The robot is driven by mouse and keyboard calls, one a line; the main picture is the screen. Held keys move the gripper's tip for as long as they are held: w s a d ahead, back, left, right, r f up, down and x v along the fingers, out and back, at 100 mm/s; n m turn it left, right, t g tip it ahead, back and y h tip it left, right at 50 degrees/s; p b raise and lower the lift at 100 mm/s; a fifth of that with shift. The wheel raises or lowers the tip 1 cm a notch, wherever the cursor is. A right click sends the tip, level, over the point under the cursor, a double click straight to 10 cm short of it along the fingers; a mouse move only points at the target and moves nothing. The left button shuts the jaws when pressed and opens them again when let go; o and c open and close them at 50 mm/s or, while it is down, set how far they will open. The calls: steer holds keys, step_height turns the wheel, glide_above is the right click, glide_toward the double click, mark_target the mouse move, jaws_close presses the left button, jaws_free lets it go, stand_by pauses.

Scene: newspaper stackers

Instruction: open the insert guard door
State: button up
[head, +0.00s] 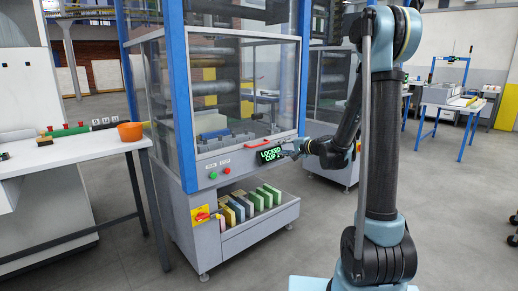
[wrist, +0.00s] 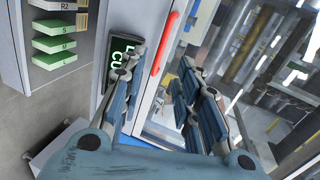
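The insert guard door (head: 235,85) is a clear panel in a blue and grey frame on the machine, and it looks closed. Its red handle (head: 257,143) runs along the door's lower edge; it also shows in the wrist view (wrist: 164,48). My gripper (head: 286,150) is at the door's lower right, close to the handle. In the wrist view my gripper (wrist: 160,62) is open, with the handle beyond and between its fingertips. I cannot tell whether they touch it.
A lower tray (head: 262,222) holds several coloured blocks. A white table (head: 75,152) with an orange bowl (head: 130,131) stands left. Floor in front is clear.

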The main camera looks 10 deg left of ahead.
mark_target(260, 145)
steer(key=shift+m+t, duration=0.3)
steer(key=shift+m, duration=0.2)
steer(key=x, duration=1.9)
steer(key=shift+w, duration=0.6)
jaws_close()
